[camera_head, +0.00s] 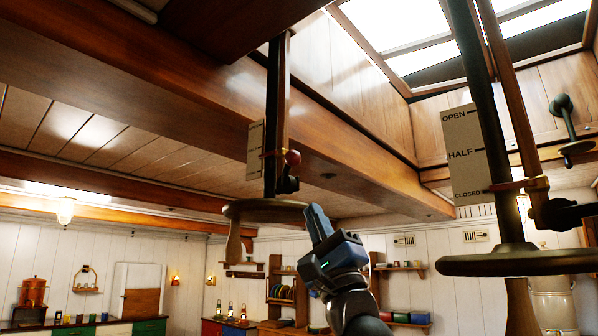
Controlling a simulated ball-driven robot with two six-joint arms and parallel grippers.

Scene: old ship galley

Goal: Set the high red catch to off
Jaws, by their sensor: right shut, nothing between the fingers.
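The red catch (292,158) is a small round red knob high on a dark vertical post (273,110), beside a brass collar and a black fitting. A pale marked plate (255,150) stands just left of the post; its lettering is too small to read. The catch's off position cannot be made out. My right gripper (315,220) is blue and black, points upward and is shut and empty. In the picture it is below and slightly right of the catch, apart from it. My left gripper is out of view.
A round disc (262,209) with a wooden handle hangs under the post. A nearer post has another disc (525,261) and a plate (463,155) reading OPEN, HALF, CLOSED. A wooden beam (190,85) crosses overhead below a skylight (420,40). Shelves and cupboards line the far wall.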

